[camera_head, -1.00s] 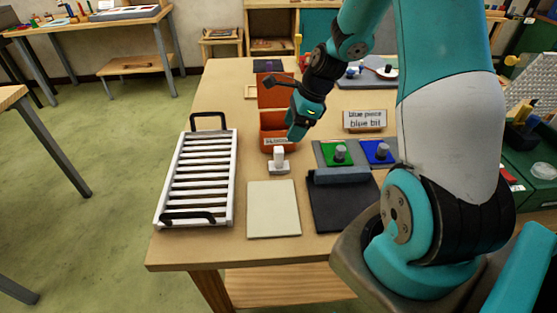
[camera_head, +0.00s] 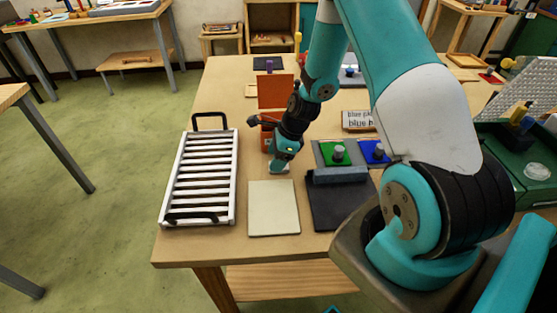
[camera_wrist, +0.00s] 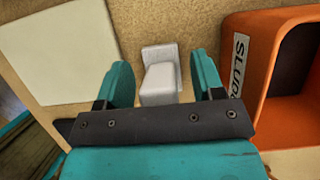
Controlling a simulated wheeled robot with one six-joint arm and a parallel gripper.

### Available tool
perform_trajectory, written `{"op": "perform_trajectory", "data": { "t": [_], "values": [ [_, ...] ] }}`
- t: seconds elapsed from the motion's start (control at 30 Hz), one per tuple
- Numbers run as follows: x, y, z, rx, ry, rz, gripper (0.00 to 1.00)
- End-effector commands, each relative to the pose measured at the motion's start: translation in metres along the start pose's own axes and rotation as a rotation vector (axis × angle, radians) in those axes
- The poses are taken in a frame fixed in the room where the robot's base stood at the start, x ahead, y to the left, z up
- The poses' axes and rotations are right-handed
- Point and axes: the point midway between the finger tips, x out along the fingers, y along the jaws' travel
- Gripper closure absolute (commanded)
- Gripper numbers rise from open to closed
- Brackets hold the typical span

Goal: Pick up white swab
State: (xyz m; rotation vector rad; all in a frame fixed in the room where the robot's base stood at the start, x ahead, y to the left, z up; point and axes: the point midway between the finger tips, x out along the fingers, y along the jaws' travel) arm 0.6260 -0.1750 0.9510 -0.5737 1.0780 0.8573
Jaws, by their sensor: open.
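The white swab (camera_wrist: 160,78) stands on the table in the wrist view, a white block with a flat base. My gripper (camera_wrist: 163,75) is open, with one teal finger on each side of the swab. I cannot tell whether either finger touches it. In the head view my gripper (camera_head: 279,165) is low over the table, in front of the orange bin, and hides most of the swab.
An orange bin (camera_wrist: 240,70) with a partly cut-off label stands close to the right finger. A cream panel (camera_head: 273,208) lies just in front. A white slatted rack (camera_head: 198,180) is at left. Green (camera_head: 333,152) and blue (camera_head: 375,151) pads with knobs and a dark mat (camera_head: 338,210) are at right.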

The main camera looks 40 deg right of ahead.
Motion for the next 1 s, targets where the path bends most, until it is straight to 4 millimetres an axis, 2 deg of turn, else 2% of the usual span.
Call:
{"op": "perform_trajectory", "data": {
  "t": [0.1, 0.3, 0.33, 0.77, 0.87, 1.0],
  "values": [
    [0.0, 0.0, 0.0, 0.0, 0.0, 0.0, 0.41],
    [0.0, 0.0, 0.0, 0.0, 0.0, 0.0, 0.87],
    [0.0, 0.0, 0.0, 0.001, 0.0, 0.0, 0.92],
    [-0.007, -0.001, 0.003, 0.0, -0.001, -0.001, 0.92],
    [-0.018, -0.001, 0.007, 0.0, -0.001, -0.002, 0.92],
    [-0.046, -0.002, 0.019, -0.003, -0.002, -0.007, 0.92]
  ]
}}
